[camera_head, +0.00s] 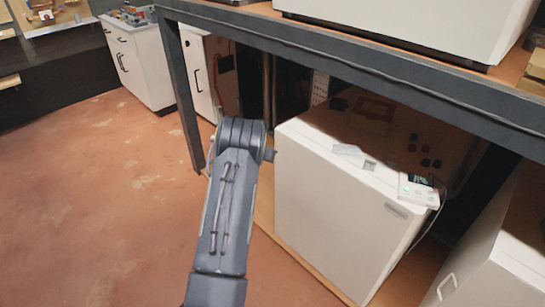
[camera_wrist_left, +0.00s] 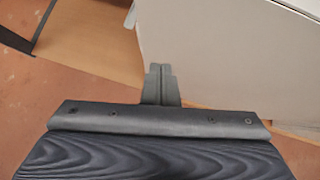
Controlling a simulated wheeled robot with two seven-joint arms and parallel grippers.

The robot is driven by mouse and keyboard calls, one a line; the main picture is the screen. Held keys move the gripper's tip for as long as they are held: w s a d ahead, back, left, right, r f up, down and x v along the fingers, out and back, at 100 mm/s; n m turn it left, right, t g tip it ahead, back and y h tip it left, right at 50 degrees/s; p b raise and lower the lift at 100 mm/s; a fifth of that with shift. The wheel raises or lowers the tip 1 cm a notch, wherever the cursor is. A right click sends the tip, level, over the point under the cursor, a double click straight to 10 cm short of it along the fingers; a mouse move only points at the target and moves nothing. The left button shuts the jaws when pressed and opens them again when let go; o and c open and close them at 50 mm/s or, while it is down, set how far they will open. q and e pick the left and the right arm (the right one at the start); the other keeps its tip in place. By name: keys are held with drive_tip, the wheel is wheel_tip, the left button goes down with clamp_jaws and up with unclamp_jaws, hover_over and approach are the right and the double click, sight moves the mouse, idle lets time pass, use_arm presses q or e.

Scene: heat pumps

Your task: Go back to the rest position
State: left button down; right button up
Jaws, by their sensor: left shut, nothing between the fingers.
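My left arm reaches up from the bottom of the head view, beside the left side of a white heat pump box (camera_head: 345,205) under the workbench. Its gripper is mostly hidden behind the arm there. In the left wrist view my left gripper (camera_wrist_left: 160,72) is shut and empty, with its fingertips together. It is beside the white box (camera_wrist_left: 230,50), over the edge of the wooden shelf (camera_wrist_left: 95,45); I cannot tell whether it touches the box. My right gripper is in neither view.
A dark metal bench frame (camera_head: 400,85) spans above the box, with a leg (camera_head: 182,95) left of my arm. A small controller (camera_head: 418,190) with a green light sits on the box. Another white box (camera_head: 500,250) stands at right. The reddish floor (camera_head: 90,210) at left is clear.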

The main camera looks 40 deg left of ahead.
use_arm(q)
drive_tip(key=v, duration=0.7)
drive_tip(key=shift+s+a, duration=0.15)
drive_tip(key=shift+a, duration=0.6)
wheel_tip(320, 180, up, 11)
drive_tip(key=n+t+y+p, duration=0.1)
drive_tip(key=n+t+y, duration=0.1)
drive_tip(key=n, duration=0.5)
drive_tip(key=s+d+r+n+y+p, duration=0.2)
drive_tip(key=s+d+r+n, duration=0.65)
drive_tip(key=n, duration=0.65)
drive_tip(key=s+d+n+g+h+p, duration=0.3)
drive_tip(key=s+d+n, duration=1.1)
drive_tip(key=s+d, duration=1.1)
drive_tip(key=d+g+h, duration=0.2)
drive_tip(key=h, duration=0.3)
drive_tip(key=shift+s+r+h, duration=0.35)
drive_tip(key=shift+r+h, duration=0.05)
